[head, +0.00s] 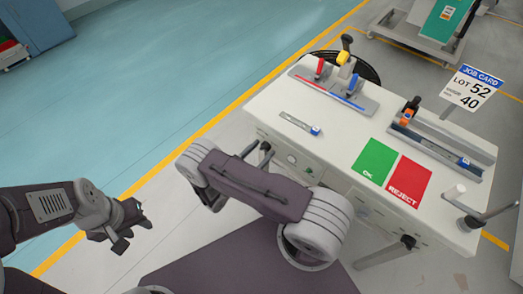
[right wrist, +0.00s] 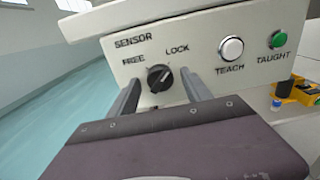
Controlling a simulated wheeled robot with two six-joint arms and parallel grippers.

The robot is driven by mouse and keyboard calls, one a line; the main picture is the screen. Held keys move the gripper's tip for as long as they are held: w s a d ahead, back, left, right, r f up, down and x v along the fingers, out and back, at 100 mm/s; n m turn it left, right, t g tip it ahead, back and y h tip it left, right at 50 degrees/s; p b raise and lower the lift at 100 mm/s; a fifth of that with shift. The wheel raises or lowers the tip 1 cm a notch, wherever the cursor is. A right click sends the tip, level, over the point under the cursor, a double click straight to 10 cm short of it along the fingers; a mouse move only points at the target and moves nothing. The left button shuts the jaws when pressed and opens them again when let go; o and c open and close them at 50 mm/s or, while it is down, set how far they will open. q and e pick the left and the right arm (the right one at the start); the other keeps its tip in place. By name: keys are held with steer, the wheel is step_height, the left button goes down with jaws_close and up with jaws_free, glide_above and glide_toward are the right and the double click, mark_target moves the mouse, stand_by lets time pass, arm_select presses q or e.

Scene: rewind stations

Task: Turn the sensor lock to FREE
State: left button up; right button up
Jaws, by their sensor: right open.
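The sensor lock is a black knob (right wrist: 160,79) on a pale panel in the right wrist view, with FREE printed to its upper left and LOCK to its upper right. A pale mark on the knob appears to point toward LOCK. My right gripper (right wrist: 160,92) is open, with one finger on each side of the knob; I cannot tell whether either touches it. In the head view the right gripper (head: 259,151) is at the bench's front panel. My left gripper (head: 127,226) hangs open and empty over the floor, away from the bench.
A white TEACH button (right wrist: 231,49) and green TAUGHT lamp (right wrist: 278,39) are right of the knob. The bench top (head: 330,143) holds a green OK mat (head: 374,161), a red REJECT mat (head: 408,182) and fixtures.

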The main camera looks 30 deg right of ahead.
jaws_close()
stand_by(0.3)
steer(key=n, duration=0.4)
steer(key=shift+b, duration=0.35)
steer(key=n, duration=0.4)
steer(key=shift+d, duration=0.1)
steer(key=n, duration=0.5)
steer(key=shift+b, duration=0.4)
steer(key=n, duration=0.4)
steer(key=shift+n, duration=0.6)
